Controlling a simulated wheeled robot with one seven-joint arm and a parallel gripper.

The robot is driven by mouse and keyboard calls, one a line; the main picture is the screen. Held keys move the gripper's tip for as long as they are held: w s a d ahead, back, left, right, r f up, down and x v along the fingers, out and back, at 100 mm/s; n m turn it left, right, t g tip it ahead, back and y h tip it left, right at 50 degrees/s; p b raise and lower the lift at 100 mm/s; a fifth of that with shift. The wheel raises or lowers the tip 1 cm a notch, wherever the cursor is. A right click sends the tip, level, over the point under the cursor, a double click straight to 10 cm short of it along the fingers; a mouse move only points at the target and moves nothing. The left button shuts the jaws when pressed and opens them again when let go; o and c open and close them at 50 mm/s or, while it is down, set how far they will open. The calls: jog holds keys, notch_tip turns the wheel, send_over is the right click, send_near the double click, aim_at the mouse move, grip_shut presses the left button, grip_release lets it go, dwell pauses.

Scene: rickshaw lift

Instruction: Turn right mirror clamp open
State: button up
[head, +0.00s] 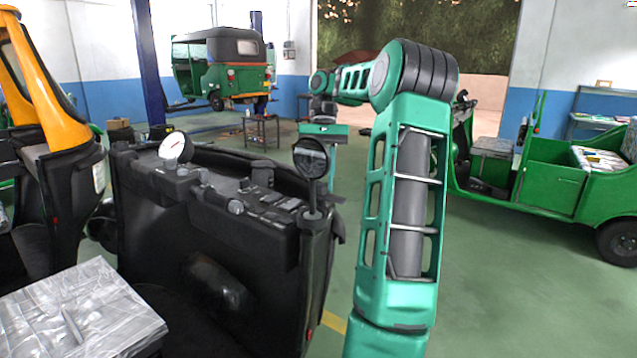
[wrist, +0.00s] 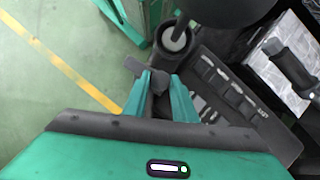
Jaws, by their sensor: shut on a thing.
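The right mirror (head: 311,158) is a round dark mirror on a short post at the right end of the black dashboard panel. In the wrist view, its clamp (wrist: 151,79) is a small dark grey piece beside the round post (wrist: 175,42). My gripper (wrist: 157,88) is shut on this clamp, with one green finger on each side of it. In the head view, my wrist and gripper (head: 323,129) come down just behind the mirror. The fingertips are hidden there by the mirror. I cannot tell how far the clamp is turned.
A plastic-wrapped seat (head: 80,310) is at the front left. A green rickshaw (head: 550,180) stands at the right. Green floor between them is clear.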

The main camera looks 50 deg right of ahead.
jog(key=shift+w+a+r+n+h, duration=0.1)
jog(key=shift+w+n+h, duration=0.05)
jog(key=shift+n, duration=0.45)
jog(key=shift+w+a+n+h, duration=0.1)
jog(key=shift+w+n+h, duration=0.05)
jog(key=shift+n, duration=0.45)
jog(key=shift+g, duration=0.3)
jog(key=o, duration=1)
jog(key=shift+o, duration=0.2)
jog(key=shift+s, duration=0.1)
jog(key=shift+s+d, duration=0.1)
jog(key=shift+d, duration=0.05)
